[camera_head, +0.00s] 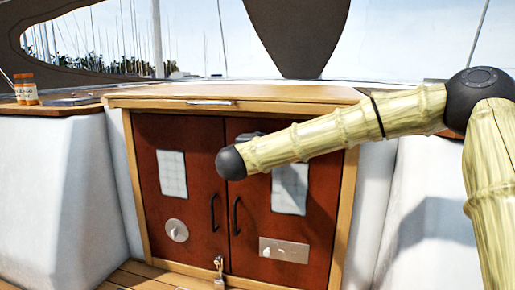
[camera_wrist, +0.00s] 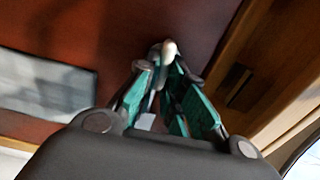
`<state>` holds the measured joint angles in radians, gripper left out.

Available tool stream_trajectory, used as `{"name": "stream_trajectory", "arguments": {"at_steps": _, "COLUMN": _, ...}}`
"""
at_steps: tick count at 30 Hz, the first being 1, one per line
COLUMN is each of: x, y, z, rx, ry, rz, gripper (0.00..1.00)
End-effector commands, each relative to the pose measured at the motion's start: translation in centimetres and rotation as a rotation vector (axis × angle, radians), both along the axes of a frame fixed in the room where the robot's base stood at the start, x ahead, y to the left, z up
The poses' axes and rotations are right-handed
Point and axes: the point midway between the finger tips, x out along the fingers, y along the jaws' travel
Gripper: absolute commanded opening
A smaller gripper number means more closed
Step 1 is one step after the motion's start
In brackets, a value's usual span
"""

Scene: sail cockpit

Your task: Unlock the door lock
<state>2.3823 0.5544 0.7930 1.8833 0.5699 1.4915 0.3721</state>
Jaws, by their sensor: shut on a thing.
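Two red-brown cabinet doors (camera_head: 205,188) stand closed in a pale wooden frame in the head view. Small metal hardware that looks like a lock (camera_head: 219,268) shows at the bottom, near the seam between the doors. In the wrist view my gripper (camera_wrist: 160,68) has teal fingers closed together on a small pale rounded piece (camera_wrist: 169,48), in front of a red-brown panel (camera_wrist: 115,30). I cannot tell whether this piece belongs to the lock. In the head view my arm crosses the upper right door, and the fingers are not clearly visible.
Two black handles (camera_head: 213,212) (camera_head: 236,215) flank the door seam. A round plate (camera_head: 177,230) is on the left door and a rectangular plate (camera_head: 284,250) on the right. White seat sides flank the cabinet. An orange jar (camera_head: 28,90) stands at far left.

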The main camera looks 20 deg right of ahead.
Motion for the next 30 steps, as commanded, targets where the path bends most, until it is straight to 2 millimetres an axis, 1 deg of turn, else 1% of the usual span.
{"name": "stream_trajectory", "arguments": {"at_steps": 1, "x": 0.14, "y": -0.42, "z": 0.53, "rx": 0.012, "ry": -0.018, "rz": -0.008, "gripper": 0.00}}
{"name": "stream_trajectory", "arguments": {"at_steps": 19, "x": 0.18, "y": -0.25, "z": 0.72, "rx": 0.040, "ry": -0.036, "rz": -0.005, "gripper": 0.00}}
{"name": "stream_trajectory", "arguments": {"at_steps": 20, "x": 0.17, "y": -0.23, "z": 0.72, "rx": 0.040, "ry": -0.036, "rz": -0.005, "gripper": 0.16}}
{"name": "stream_trajectory", "arguments": {"at_steps": 22, "x": 0.17, "y": -0.21, "z": 0.70, "rx": 0.040, "ry": -0.036, "rz": -0.005, "gripper": 0.29}}
{"name": "stream_trajectory", "arguments": {"at_steps": 23, "x": 0.17, "y": -0.20, "z": 0.66, "rx": 0.040, "ry": -0.034, "rz": -0.005, "gripper": 0.32}}
{"name": "stream_trajectory", "arguments": {"at_steps": 30, "x": 0.16, "y": 0.12, "z": 0.30, "rx": 0.039, "ry": -0.029, "rz": 0.000, "gripper": 0.32}}
